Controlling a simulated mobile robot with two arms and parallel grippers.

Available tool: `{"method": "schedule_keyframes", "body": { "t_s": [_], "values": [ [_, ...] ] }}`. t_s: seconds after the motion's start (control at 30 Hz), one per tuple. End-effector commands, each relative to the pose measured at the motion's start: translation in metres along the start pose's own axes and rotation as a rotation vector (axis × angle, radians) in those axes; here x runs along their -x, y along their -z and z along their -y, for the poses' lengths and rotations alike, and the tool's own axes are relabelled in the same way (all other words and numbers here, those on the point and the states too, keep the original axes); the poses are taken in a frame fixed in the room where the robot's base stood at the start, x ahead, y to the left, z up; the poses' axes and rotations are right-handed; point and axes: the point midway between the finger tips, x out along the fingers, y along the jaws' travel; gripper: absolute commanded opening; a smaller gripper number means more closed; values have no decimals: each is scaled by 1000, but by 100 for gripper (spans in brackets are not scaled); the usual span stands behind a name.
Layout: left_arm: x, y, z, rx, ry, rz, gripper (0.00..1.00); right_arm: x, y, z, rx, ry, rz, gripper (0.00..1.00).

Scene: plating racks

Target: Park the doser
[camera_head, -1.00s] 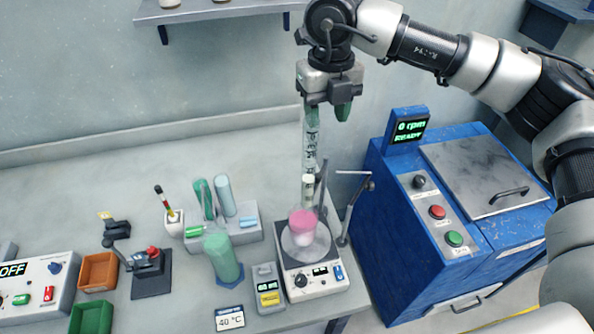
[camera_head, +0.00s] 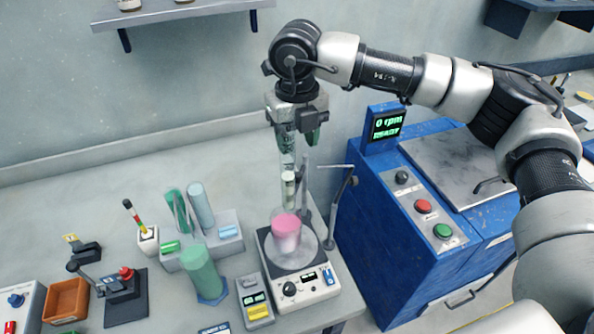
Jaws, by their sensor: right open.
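A clear upright tube with dark markings (camera_head: 287,157), which looks like the doser, stands above the beaker of pink liquid (camera_head: 287,228). The beaker sits on the white stirrer plate (camera_head: 298,292). My right gripper (camera_head: 298,138), with green fingertips, is open and points down at the tube's upper end. The tube shows by the left fingertip; I cannot tell whether they touch. A rack (camera_head: 228,248) with a green tube (camera_head: 175,208) and a pale blue tube (camera_head: 201,207) stands left of the plate. My left gripper is out of view.
A blue machine with a screen (camera_head: 388,123) stands close on the right. A thin stand rod (camera_head: 305,178) rises behind the plate. A green cylinder (camera_head: 200,272), a small meter (camera_head: 254,300) and an orange bin (camera_head: 66,300) are on the left. The bench behind the rack is clear.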

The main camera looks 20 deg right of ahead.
Motion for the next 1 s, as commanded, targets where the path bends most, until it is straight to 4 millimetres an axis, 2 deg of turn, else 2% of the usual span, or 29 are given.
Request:
{"method": "schedule_keyframes", "body": {
  "t_s": [0.1,0.4,0.6,0.87,1.0],
  "values": [
    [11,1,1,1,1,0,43,-21,1,0,0,0,-6,46],
    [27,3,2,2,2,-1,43,-72,1,0,-1,0,-4,46],
    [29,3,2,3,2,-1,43,-86,0,0,0,0,-2,46],
    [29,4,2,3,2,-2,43,-87,0,0,0,0,0,46],
    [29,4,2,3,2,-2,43,-87,0,0,0,0,0,24]
  ]
}}
